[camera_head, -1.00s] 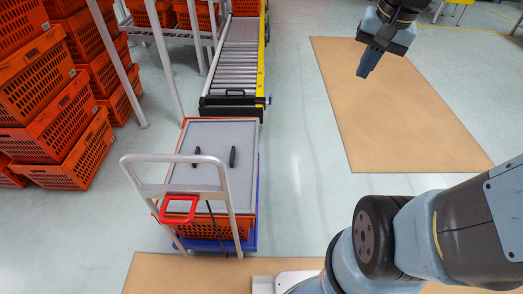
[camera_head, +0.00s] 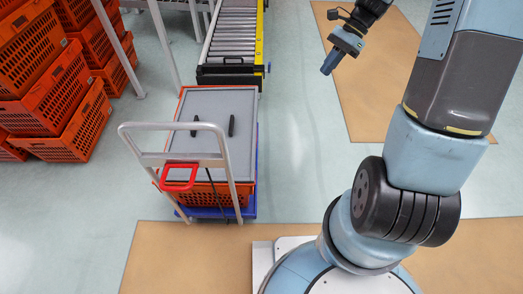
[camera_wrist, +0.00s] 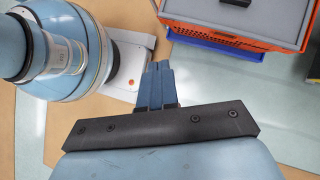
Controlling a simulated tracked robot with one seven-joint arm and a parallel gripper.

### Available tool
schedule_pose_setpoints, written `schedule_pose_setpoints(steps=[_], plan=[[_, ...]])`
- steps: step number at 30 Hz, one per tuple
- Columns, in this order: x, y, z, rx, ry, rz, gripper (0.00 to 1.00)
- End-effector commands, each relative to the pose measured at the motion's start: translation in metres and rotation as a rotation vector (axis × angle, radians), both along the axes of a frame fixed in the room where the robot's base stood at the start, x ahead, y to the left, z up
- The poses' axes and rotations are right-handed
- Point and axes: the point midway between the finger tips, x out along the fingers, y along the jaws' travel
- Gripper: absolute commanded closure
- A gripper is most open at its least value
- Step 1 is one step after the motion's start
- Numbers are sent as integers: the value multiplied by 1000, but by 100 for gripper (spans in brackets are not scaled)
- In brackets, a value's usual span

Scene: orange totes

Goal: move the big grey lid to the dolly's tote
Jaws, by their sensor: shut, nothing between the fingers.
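The big grey lid (camera_head: 220,112) lies flat on top of an orange tote (camera_head: 209,196), with two black handles on its upper face. The tote stands on the blue dolly (camera_head: 249,207), which has a silver push frame (camera_head: 142,160). Part of the lid and tote also shows at the upper right of the wrist view, where the lid (camera_wrist: 250,12) has a black handle. My gripper (camera_head: 329,66) is shut and empty, in the air to the right of and apart from the lid. Its closed blue fingers (camera_wrist: 158,68) show in the wrist view.
A roller conveyor (camera_head: 231,45) ends just behind the dolly. Orange crates (camera_head: 60,90) are stacked at the left. Clear floor (camera_head: 300,135) lies between the dolly and my arm.

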Motion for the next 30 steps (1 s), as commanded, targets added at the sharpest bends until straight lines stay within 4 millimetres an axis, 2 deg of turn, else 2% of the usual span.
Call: schedule_pose_setpoints(steps=[1,15,23,30], plan=[[4,-1,-15,15,47,-36,100],[30,6,-139,137,464,-378,100],[31,13,-212,200,713,-556,100],[23,23,-279,254,953,-712,100]])
